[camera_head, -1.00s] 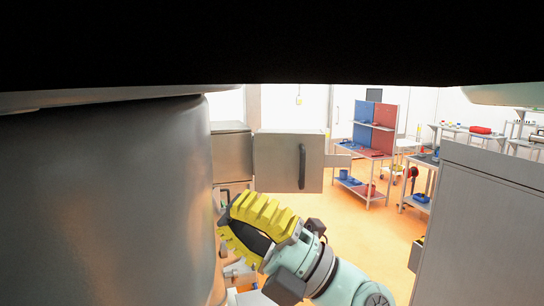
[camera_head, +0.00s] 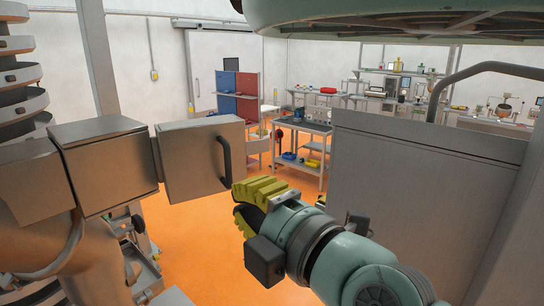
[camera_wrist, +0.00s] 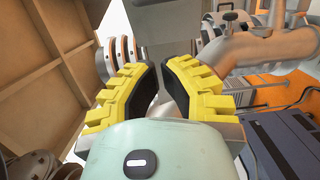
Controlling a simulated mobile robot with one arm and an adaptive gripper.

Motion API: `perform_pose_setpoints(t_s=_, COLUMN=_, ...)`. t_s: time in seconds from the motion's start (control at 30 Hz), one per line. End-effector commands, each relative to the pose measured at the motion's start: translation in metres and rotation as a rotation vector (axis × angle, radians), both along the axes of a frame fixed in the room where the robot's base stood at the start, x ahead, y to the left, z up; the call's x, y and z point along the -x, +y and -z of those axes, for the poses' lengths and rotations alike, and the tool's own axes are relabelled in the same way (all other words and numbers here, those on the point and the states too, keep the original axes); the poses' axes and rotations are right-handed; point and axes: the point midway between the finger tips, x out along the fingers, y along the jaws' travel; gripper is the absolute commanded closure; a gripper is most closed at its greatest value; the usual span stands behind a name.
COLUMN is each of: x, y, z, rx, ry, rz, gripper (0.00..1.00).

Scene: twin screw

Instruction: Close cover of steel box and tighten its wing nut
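The steel box (camera_head: 103,168) is at the left in the head view. Its cover (camera_head: 196,160) is swung open to the right and has a black curved handle (camera_head: 225,158) near its right edge. My gripper (camera_head: 237,204), with yellow ridged fingers, is just right of and below the handle. In the head view, I cannot tell whether it touches the cover. In the wrist view, the fingers (camera_wrist: 158,78) are spread with a gap and hold nothing. A grey surface lies beyond them. I cannot make out the wing nut.
A large grey cabinet (camera_head: 420,190) with a bar stands close on the right. Metal pipework (camera_head: 95,265) lies below the box. Orange floor (camera_head: 205,240) is clear between them. A workbench (camera_head: 303,140) and a red-and-blue panel rack (camera_head: 238,100) stand behind.

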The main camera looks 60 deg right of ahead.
Motion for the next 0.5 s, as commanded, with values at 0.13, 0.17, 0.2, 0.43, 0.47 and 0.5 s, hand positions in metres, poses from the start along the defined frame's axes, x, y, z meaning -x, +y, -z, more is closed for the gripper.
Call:
perform_pose_setpoints(t_s=0.13, x=-0.033, y=-0.006, z=-0.001, rx=0.003, ry=0.002, rz=-0.015, gripper=1.0)
perform_pose_setpoints(t_s=0.17, x=-0.039, y=-0.007, z=-0.001, rx=0.0, ry=0.002, rz=-0.015, gripper=1.0)
perform_pose_setpoints(t_s=0.2, x=-0.047, y=-0.01, z=-0.001, rx=0.0, ry=0.001, rz=-0.015, gripper=1.0)
perform_pose_setpoints(t_s=0.43, x=-0.08, y=-0.027, z=0.002, rx=0.004, ry=-0.002, rz=-0.011, gripper=1.0)
perform_pose_setpoints(t_s=0.47, x=-0.082, y=-0.032, z=0.002, rx=0.004, ry=-0.002, rz=-0.011, gripper=1.0)
perform_pose_setpoints(t_s=0.5, x=-0.085, y=-0.036, z=0.001, rx=0.006, ry=-0.002, rz=-0.012, gripper=1.0)
